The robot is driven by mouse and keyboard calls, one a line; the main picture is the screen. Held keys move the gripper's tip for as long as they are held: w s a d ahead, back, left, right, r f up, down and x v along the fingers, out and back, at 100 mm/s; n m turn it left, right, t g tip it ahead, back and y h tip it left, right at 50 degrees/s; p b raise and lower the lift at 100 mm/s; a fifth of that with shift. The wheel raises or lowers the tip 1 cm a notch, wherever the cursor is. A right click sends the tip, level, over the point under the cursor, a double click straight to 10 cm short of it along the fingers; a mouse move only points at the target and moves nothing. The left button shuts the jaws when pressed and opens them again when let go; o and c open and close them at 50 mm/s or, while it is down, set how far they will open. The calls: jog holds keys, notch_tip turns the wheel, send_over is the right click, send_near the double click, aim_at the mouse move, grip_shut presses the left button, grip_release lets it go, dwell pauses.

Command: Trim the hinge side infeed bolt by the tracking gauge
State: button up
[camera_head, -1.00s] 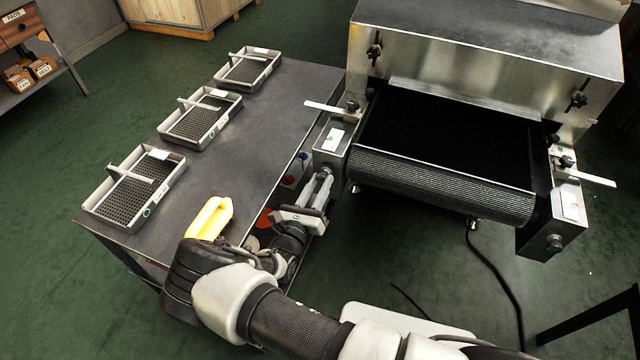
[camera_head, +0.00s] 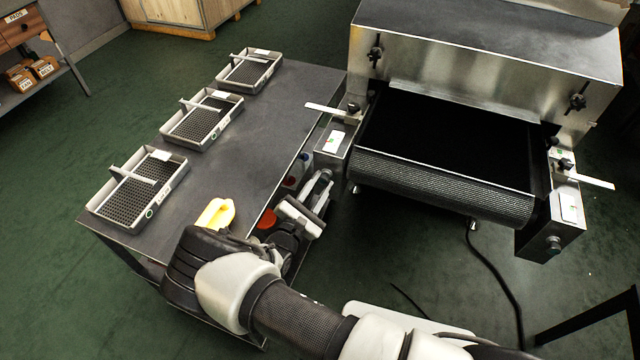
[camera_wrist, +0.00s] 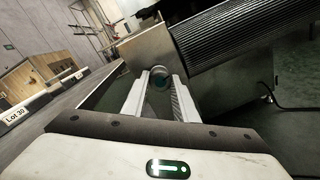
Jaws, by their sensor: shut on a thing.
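The dryer's belt (camera_head: 440,190) is dark and ridged at its front roller. The left belt-end block (camera_head: 328,155) bears a white card (camera_head: 334,141) and a white pointer strip (camera_head: 325,108). My gripper (camera_head: 323,178) is at the lower front of this block. In the wrist view its two white fingers are around a round bolt head (camera_wrist: 159,73) and are shut on it. In the head view my gripper hides this bolt. The right block has a matching bolt (camera_head: 553,243), a card (camera_head: 569,207) and a pointer strip (camera_head: 597,182). I cannot tell which side is the hinge side.
A dark cart (camera_head: 262,125) to the left carries several mesh trays, including a near one (camera_head: 138,190), and a yellow object (camera_head: 215,213). Its edge is close beside my arm. A black cable (camera_head: 500,275) lies on the floor under the belt.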

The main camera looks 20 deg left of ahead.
jog(key=shift+w+r+m, duration=0.1)
jog(key=shift+r+m, duration=0.05)
jog(key=shift+m, duration=0.95)
jog(key=o, duration=1.1)
jog(key=shift+c, duration=0.2)
jog(key=s+a, duration=0.2)
jog(key=s, duration=1.5)
jog(key=shift+s+a+p, duration=0.15)
jog(key=shift+a+p, duration=0.25)
